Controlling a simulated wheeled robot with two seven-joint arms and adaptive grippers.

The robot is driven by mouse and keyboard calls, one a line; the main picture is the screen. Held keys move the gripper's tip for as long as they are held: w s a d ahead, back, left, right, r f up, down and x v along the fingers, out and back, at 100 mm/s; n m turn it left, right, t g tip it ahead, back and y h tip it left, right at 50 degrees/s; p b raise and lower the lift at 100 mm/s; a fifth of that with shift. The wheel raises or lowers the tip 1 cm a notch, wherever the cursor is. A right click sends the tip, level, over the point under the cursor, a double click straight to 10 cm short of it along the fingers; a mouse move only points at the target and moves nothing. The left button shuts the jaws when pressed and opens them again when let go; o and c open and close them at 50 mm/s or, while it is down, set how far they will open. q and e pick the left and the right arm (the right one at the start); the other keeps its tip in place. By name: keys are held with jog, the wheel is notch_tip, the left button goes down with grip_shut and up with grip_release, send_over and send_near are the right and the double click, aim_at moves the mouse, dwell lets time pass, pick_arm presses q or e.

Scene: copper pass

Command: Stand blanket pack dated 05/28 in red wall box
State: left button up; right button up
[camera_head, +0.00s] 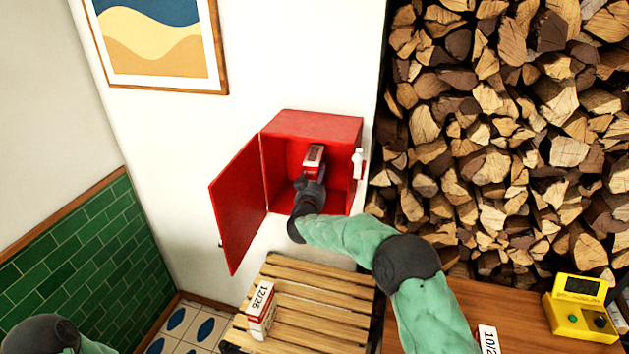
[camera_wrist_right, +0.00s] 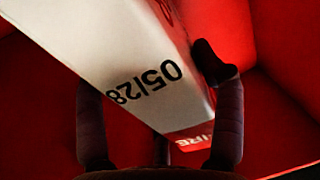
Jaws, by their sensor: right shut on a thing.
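The red wall box (camera_head: 307,124) hangs on the white wall with its door (camera_head: 240,205) swung open to the left. The blanket pack (camera_head: 312,158), white and red, is inside the box, held by my right gripper (camera_head: 311,183). In the right wrist view the pack (camera_wrist_right: 125,55) reads 05/28 and looks tilted. The fingers of my right gripper (camera_wrist_right: 158,95) are shut on it. Whether the pack touches the box floor cannot be told. My left arm shows only a dark joint at the bottom left, and its gripper is out of view.
A pack marked 12/26 (camera_head: 262,308) stands on the slatted wooden bench (camera_head: 320,300) below the box. Another labelled pack (camera_head: 488,340), partly cut off, and a yellow device (camera_head: 578,312) are on the brown table (camera_head: 530,335). Stacked firewood (camera_head: 500,120) fills the right side.

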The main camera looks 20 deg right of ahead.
jog(key=shift+w+d+r, duration=0.1)
jog(key=shift+r, duration=0.05)
jog(key=o, duration=1.8)
jog(key=shift+c, duration=0.2)
